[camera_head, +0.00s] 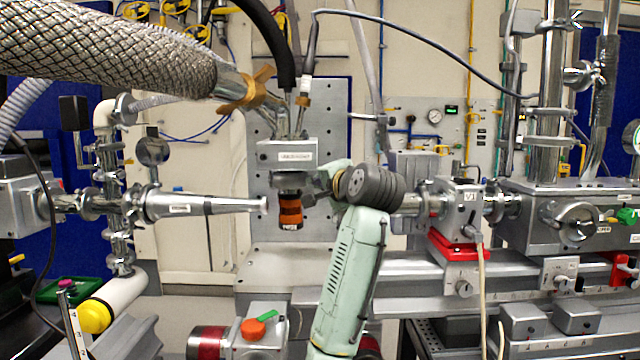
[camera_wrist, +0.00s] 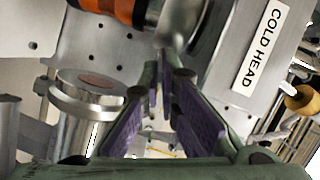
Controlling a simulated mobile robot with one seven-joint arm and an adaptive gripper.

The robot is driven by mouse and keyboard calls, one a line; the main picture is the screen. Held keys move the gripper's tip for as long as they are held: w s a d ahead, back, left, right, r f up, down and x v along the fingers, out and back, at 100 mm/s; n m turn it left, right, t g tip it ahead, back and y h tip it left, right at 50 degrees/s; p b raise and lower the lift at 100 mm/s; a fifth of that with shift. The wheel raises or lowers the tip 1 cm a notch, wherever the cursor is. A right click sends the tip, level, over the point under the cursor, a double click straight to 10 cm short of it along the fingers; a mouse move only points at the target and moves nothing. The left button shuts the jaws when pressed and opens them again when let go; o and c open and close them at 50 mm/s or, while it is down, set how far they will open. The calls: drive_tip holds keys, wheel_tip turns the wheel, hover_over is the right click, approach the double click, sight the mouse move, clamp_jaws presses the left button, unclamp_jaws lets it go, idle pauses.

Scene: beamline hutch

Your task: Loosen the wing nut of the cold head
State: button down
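The cold head (camera_head: 287,153) is a grey labelled box mid-view; its lettered side (camera_wrist: 235,70) fills the upper right of the wrist view. A brass winged nut (camera_head: 247,90) sits at the end of the braided hose, above and left of the box. My gripper (camera_head: 312,192) is below the box, beside the orange-banded cylinder (camera_head: 290,210). In the wrist view my gripper (camera_wrist: 167,78) shows two purple-padded fingers with a narrow gap and nothing held. The orange band (camera_wrist: 104,8) is at the top left there. I cannot make out the winged nut in the wrist view.
The thick braided hose (camera_head: 120,55) crosses the upper left. A steel pipe (camera_head: 205,204) points toward the cylinder from the left. A valve on a red block (camera_head: 455,248) and a steel chamber (camera_head: 570,215) stand to the right. A perforated plate (camera_head: 335,120) is behind the cold head.

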drive_tip(key=shift+r+n+g+h, duration=0.1)
drive_tip(key=shift+n+g+h, duration=0.25)
drive_tip(key=shift+n, duration=0.55)
drive_tip(key=c, duration=2.3)
unclamp_jaws()
drive_tip(key=shift+o, duration=0.9)
drive_tip(key=v, duration=1.2)
